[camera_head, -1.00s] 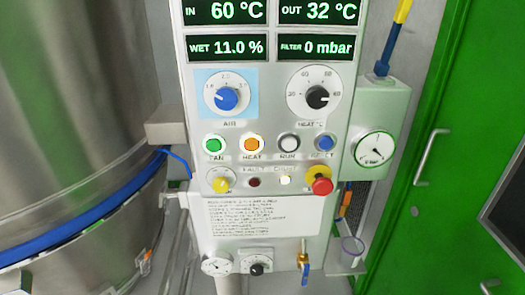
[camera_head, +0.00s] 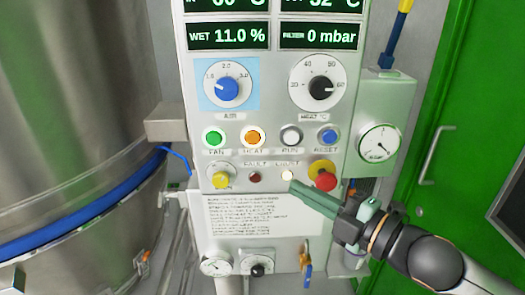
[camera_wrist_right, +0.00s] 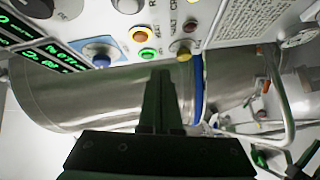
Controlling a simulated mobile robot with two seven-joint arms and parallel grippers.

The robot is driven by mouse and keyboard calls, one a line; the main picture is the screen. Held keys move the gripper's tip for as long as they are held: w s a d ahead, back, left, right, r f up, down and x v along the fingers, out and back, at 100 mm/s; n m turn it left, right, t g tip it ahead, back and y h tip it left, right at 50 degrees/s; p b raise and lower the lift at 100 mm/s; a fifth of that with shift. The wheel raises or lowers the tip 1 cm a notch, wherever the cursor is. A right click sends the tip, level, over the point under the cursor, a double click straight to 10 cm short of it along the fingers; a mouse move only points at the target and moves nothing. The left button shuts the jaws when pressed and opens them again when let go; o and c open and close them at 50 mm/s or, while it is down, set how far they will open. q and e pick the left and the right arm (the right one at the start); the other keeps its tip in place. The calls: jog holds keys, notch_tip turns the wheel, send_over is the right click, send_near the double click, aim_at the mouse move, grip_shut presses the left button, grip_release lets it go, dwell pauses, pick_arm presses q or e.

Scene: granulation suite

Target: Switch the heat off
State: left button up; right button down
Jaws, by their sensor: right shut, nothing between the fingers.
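The control panel carries the orange HEAT button (camera_head: 253,136), in a row between the green FAN button (camera_head: 213,138) and the white RUN button (camera_head: 290,136). The HEAT °C dial (camera_head: 320,85) has a black knob above the row. My right gripper (camera_head: 295,188) is shut and empty, its tips in front of the panel below RUN, left of the red emergency stop. In the right wrist view, my shut fingers (camera_wrist_right: 160,75) point toward the panel, with the orange button (camera_wrist_right: 139,34) and green button (camera_wrist_right: 149,54) above their tips. My left gripper is out of view.
The red emergency stop (camera_head: 325,180) sits close to my right fingers. A yellow knob (camera_head: 221,180) is at the lower left, the blue AIR knob (camera_head: 228,88) above. A steel vessel (camera_head: 75,110) stands at left and a gauge box (camera_head: 378,140) at right.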

jog(key=shift+s+d+r+n+y, duration=0.1)
jog(key=shift+s+r+n, duration=0.1)
jog(key=shift+r+n, duration=0.35)
jog(key=shift+s+d+r+n+y, duration=0.1)
jog(key=shift+s+r+n, duration=0.15)
jog(key=shift+r+n, duration=0.3)
jog(key=shift+s+r+n+y, duration=0.1)
jog(key=shift+s+r+n, duration=0.1)
jog(key=shift+r+n, duration=0.35)
jog(key=shift+r, duration=0.1)
jog(key=p, duration=0.3)
send_near(247, 139)
jog(key=shift+x, duration=2.9)
